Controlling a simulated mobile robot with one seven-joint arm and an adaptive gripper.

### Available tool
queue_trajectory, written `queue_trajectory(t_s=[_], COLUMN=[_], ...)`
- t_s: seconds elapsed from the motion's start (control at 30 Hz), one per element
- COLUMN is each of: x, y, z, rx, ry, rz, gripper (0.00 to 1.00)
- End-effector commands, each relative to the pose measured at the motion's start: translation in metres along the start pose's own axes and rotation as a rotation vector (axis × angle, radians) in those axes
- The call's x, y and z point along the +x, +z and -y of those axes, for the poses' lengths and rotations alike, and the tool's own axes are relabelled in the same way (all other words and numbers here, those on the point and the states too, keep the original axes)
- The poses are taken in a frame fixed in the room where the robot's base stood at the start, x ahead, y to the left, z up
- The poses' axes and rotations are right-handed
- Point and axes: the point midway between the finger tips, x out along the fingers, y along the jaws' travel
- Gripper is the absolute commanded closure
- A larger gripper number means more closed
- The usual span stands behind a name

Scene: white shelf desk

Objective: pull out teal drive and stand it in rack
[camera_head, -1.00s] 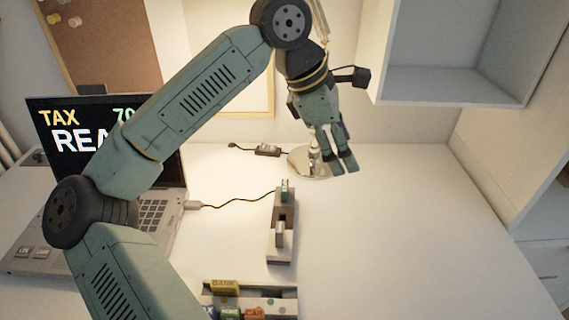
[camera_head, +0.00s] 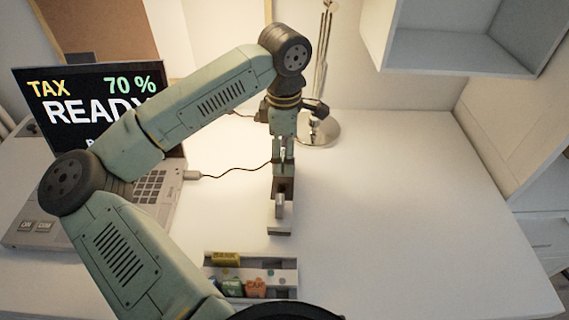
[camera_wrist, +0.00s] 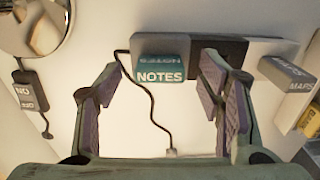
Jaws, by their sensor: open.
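The teal drive labelled NOTES (camera_wrist: 160,72) stands in the far end of the hub (camera_wrist: 262,47), seen in the wrist view. My gripper (camera_wrist: 160,75) is open, with one finger on each side of the drive in that view; I cannot see contact. In the head view my gripper (camera_head: 283,160) points down over the hub's far end and hides the teal drive. The rack (camera_head: 289,276) lies at the bottom of the head view, holding a yellow drive (camera_head: 226,259), a green drive (camera_head: 231,287) and an orange drive (camera_head: 256,288).
A grey drive labelled MAPS (camera_wrist: 290,73) stands at the hub's near end. A cable (camera_head: 235,171) links the hub to the laptop (camera_head: 90,115) at left. A lamp base (camera_head: 318,131) stands behind my gripper. The desk (camera_head: 400,220) is clear on the right.

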Motion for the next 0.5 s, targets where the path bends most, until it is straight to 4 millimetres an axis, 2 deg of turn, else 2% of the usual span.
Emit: queue_trajectory(t_s=[0.13,0.37,0.5], x=[0.0121,0.0139,0.0137], y=[-0.0001,-0.0001,0.0], z=[0.0004,0.0002,0.0002], rx=[0.0,0.0,0.0], ry=[0.001,0.002,0.002], rz=[0.001,0.001,0.001], gripper=[0.38,0.38,0.48])
